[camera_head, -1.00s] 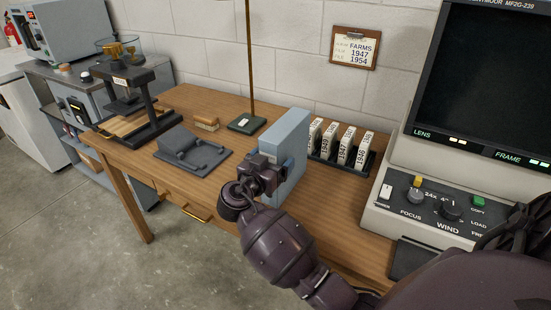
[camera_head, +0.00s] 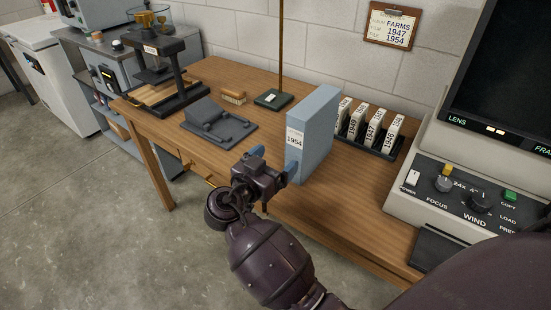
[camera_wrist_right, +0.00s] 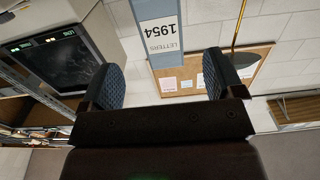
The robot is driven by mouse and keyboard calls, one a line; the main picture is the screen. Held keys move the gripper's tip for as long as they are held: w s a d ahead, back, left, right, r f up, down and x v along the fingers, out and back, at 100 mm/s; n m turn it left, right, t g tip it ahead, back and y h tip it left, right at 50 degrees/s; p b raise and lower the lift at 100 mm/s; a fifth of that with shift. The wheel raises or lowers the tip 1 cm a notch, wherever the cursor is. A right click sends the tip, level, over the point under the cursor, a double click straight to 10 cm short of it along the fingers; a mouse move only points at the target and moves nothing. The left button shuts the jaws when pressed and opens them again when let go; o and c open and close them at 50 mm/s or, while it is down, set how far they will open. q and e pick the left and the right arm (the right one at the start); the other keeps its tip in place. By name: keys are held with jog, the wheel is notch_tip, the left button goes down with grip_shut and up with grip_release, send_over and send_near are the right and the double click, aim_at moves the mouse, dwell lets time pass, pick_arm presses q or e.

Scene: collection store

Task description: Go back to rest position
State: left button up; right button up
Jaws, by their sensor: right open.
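My right gripper (camera_head: 272,168) is open and empty, in front of a blue-grey box (camera_head: 318,135) that stands upright on the wooden table (camera_head: 345,205). The box's label reads 1954. In the right wrist view my two blue-padded fingers (camera_wrist_right: 163,82) are spread apart, and the box's labelled end (camera_wrist_right: 160,35) shows beyond them, reading LETTERS 1954. The fingers look clear of the box. My left gripper does not show in any frame.
A rack of several year-labelled boxes (camera_head: 372,130) stands behind the box. A microfilm reader (camera_head: 470,190) is at the right. A grey cradle (camera_head: 217,125), a brush (camera_head: 233,97) and a black press stand (camera_head: 165,75) sit further left. Open floor (camera_head: 100,220) lies at the lower left.

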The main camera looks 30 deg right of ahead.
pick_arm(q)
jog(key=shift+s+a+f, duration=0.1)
pick_arm(e)
jog(key=w+a+f+n+t+y, duration=0.2)
jog(key=w+a+n+t+y, duration=0.4)
jog(key=n, duration=0.5)
jog(key=s+f+n+t+y+p, duration=0.1)
jog(key=s+f+n+t+y, duration=0.1)
jog(key=s+f+n+y, duration=0.45)
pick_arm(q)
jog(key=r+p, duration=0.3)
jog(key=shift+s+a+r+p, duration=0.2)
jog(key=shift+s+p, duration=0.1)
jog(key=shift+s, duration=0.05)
pick_arm(e)
jog(key=s+d+f+m+g+y, duration=0.1)
jog(key=s+d+f, duration=0.1)
jog(key=s, duration=0.6)
jog(key=s+d+f+g+y, duration=0.1)
jog(key=s+f, duration=0.3)
jog(key=s, duration=0.4)
jog(key=s+d+f+m+g+y, duration=0.1)
jog(key=s+d+f+y, duration=0.1)
jog(key=s, duration=0.6)
jog(key=shift+s+d+f+m+g, duration=0.35)
jog(key=shift+s+d+f+g, duration=0.05)
jog(key=shift+d+f, duration=0.35)
